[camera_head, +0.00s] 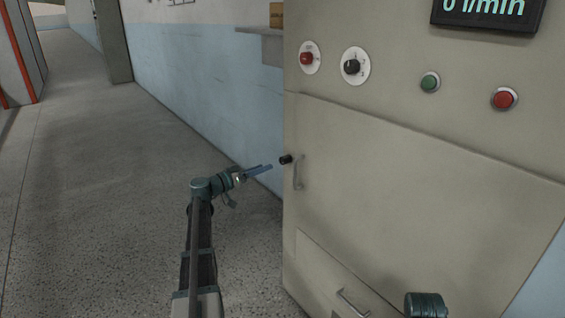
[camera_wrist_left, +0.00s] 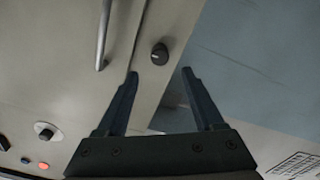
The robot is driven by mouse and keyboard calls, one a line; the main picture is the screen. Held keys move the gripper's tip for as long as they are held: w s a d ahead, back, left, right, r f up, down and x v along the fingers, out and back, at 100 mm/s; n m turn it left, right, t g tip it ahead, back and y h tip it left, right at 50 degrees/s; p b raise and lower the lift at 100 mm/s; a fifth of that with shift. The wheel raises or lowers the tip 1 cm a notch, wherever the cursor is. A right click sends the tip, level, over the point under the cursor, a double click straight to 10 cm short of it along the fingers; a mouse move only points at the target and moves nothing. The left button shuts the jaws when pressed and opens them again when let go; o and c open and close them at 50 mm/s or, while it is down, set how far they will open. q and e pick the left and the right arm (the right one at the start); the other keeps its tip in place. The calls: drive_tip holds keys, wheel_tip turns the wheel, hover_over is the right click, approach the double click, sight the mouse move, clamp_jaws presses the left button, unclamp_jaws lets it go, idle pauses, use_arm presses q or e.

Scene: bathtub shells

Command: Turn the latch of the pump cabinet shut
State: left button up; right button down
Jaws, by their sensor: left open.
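The pump cabinet (camera_head: 420,160) is a beige box with a closed-looking door on its front. Its latch (camera_head: 286,159) is a small black knob at the door's left edge, beside a vertical metal handle (camera_head: 298,172). In the left wrist view the latch (camera_wrist_left: 159,54) has a pale mark on its face, and the handle (camera_wrist_left: 104,35) is left of it. My left gripper (camera_head: 270,168) points at the latch from the left, apart from it. In the left wrist view the left gripper (camera_wrist_left: 160,75) is open and empty, the latch beyond and between its fingertips. My right gripper is not visible.
Above the door are a red knob (camera_head: 307,58), a black selector (camera_head: 352,66), a green button (camera_head: 430,82) and a red button (camera_head: 504,98). A lower panel has a handle (camera_head: 353,302). The floor (camera_head: 90,200) at left is clear. A blue-white wall (camera_head: 200,80) runs behind.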

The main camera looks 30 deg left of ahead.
sight(281, 161)
use_arm(q)
drive_tip(key=x, duration=0.9)
drive_tip(key=shift+w+d, duration=0.1)
drive_tip(key=shift+w, duration=0.15)
clamp_jaws()
